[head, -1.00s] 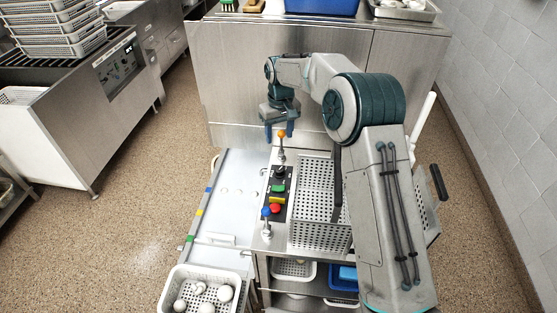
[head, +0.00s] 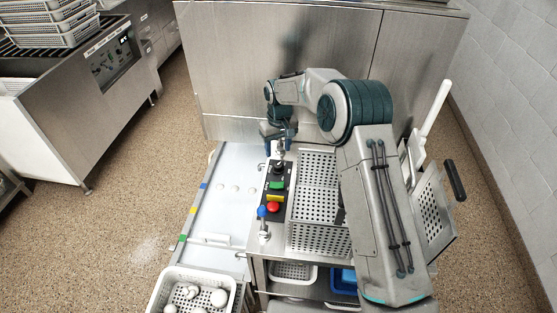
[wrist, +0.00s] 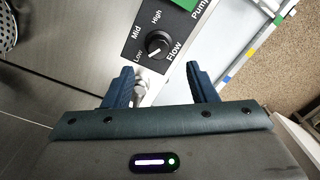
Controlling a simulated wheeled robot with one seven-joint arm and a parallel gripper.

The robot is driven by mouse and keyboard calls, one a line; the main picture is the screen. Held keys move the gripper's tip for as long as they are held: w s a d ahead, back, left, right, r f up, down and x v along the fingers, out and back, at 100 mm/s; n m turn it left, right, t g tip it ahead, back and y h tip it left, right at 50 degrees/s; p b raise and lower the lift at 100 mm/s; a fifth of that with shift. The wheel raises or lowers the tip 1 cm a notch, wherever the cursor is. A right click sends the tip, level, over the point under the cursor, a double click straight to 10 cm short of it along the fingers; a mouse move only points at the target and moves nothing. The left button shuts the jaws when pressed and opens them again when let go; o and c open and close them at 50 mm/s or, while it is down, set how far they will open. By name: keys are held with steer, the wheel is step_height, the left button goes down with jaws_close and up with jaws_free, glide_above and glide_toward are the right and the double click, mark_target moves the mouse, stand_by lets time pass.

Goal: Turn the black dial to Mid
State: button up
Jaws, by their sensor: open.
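The black dial (wrist: 157,43) sits on a black control plate (wrist: 140,68) marked Low, Mid, High and Flow. Its white mark appears to point toward Low. In the head view the dial (head: 277,167) is at the far end of the panel, just in front of my gripper (head: 279,148). In the wrist view my gripper (wrist: 160,78) is open, its blue fingers on either side below the dial and apart from it. A metal lever post (wrist: 141,88) shows beside the left finger; whether they touch is unclear.
A green button (head: 277,185), a yellow label (head: 275,196) and a red button (head: 273,207) line the panel. A blue-knobbed lever (head: 262,212) stands nearer. A perforated metal basket (head: 318,240) is on the right, a white basket (head: 165,290) with white items at lower left.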

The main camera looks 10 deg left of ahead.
mark_target(278, 164)
step_height(278, 164, down, 7)
steer(key=shift+f+p, duration=0.1)
steer(key=shift+p, duration=0.55)
steer(key=c, duration=1)
